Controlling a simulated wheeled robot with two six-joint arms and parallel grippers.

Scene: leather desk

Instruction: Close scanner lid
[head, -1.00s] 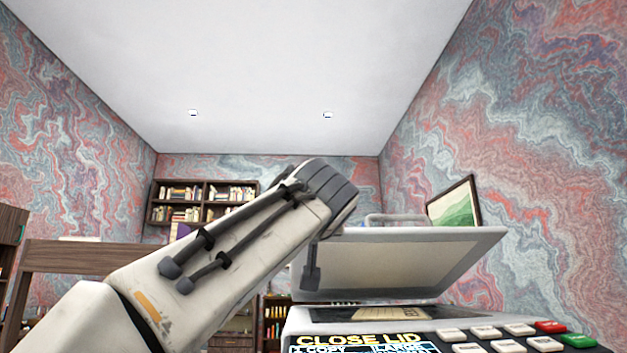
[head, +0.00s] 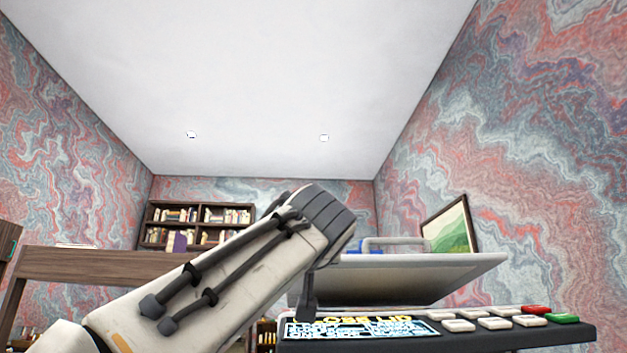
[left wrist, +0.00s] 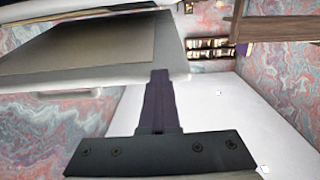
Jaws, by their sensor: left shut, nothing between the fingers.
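The scanner lid (head: 420,275) is partly open in the head view, a grey slab slanting above the scanner. Its underside shows, and it also fills the upper left of the left wrist view (left wrist: 80,50). The scanner's dark control panel (head: 450,338) is below it, with buttons and a lit display (head: 360,329). My left gripper (head: 308,305) hangs at the left side of the lid. Its fingers are shut and empty in the left wrist view (left wrist: 160,80), their tips close to the lid's edge; contact is unclear. My right gripper is out of view.
A framed green picture (head: 450,228) stands behind the lid at right. A wooden piece of furniture (head: 100,265) is at left, and a bookshelf (head: 190,225) stands at the back wall. The space above the lid is clear.

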